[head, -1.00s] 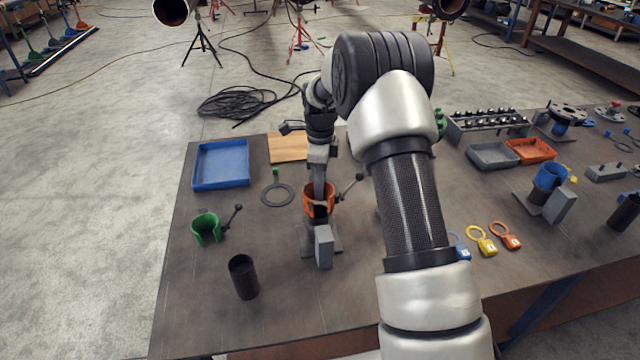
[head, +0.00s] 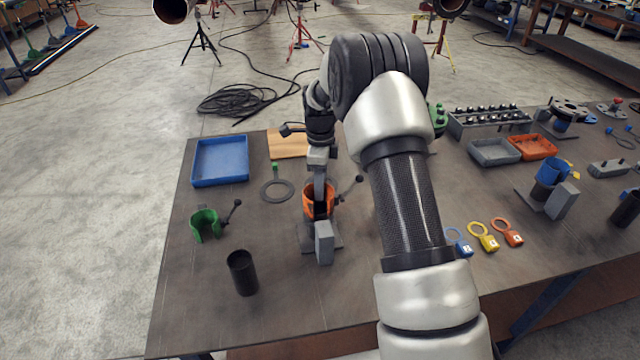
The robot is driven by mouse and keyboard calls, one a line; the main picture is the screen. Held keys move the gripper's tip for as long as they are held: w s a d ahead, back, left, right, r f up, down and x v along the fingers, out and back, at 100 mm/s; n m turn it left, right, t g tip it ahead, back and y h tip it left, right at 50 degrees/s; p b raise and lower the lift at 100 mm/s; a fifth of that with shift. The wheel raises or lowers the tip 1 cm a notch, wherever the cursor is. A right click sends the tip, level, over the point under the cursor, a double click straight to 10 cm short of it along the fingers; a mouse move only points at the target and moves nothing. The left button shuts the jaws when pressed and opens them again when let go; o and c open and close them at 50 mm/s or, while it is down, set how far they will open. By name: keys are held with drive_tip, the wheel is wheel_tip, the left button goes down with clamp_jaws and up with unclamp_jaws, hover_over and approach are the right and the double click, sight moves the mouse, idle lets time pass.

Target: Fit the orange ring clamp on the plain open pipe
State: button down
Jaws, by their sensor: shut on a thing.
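The orange ring clamp (head: 309,204), with a dark lever and knob on its right side, is in the middle of the table in the head view. My gripper (head: 320,202) points down at it and is shut on its wall. The clamp is at a stand with a grey upright block (head: 324,243) just in front of it. Dark pipe surface seems to show within the clamp; I cannot tell whether the clamp is fully seated around it. A plain dark open pipe (head: 242,273) stands apart, front left.
A green clamp (head: 204,224) lies to the left and a flat grey ring (head: 277,191) behind. A blue tray (head: 220,162) is at back left. A blue clamp (head: 552,171) is on a stand at right. Yellow, orange and blue tags lie right of my arm.

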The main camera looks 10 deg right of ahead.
drive_tip(key=c, duration=1.3)
unclamp_jaws()
wheel_tip(320, 180, up, 26)
drive_tip(key=p, duration=0.5)
drive_tip(key=shift+r, duration=0.25)
